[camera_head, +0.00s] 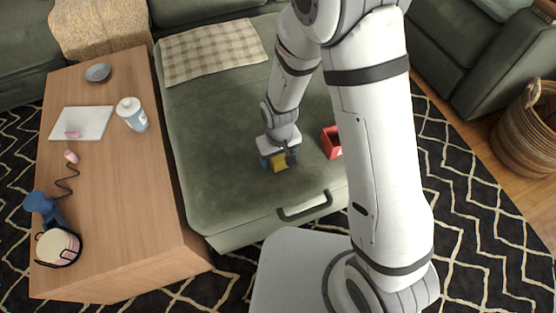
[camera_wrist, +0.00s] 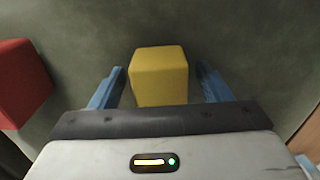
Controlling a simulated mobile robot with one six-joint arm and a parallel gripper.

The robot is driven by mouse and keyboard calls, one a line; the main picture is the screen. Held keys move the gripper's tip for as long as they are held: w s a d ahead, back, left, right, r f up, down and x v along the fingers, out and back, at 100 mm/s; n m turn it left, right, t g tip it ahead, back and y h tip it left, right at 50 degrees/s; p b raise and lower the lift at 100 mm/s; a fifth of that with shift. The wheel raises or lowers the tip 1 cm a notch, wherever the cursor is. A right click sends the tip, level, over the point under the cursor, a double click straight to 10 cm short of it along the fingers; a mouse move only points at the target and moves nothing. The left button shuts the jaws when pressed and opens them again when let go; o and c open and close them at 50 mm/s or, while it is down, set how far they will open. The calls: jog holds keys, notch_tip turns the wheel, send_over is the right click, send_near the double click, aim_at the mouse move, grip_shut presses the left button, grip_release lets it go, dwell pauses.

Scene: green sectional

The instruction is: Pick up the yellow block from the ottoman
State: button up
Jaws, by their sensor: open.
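The yellow block (camera_head: 279,161) rests on the green ottoman (camera_head: 215,150), near its front half. In the wrist view the yellow block (camera_wrist: 160,75) stands between the two blue fingers of my gripper (camera_wrist: 160,85), with a gap on each side. My gripper (camera_head: 278,160) is open and low over the ottoman, around the block. In the head view part of the block is hidden by my gripper.
A red box (camera_head: 331,142) sits on the ottoman to the right of the block, partly hidden by my arm; a red object also shows at left in the wrist view (camera_wrist: 20,82). A wooden table (camera_head: 130,185) with a bottle (camera_head: 131,114) stands left. A checked cloth (camera_head: 212,52) lies at the ottoman's back.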

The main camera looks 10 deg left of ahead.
jog(key=c, duration=1.1)
jog(key=shift+r, duration=0.15)
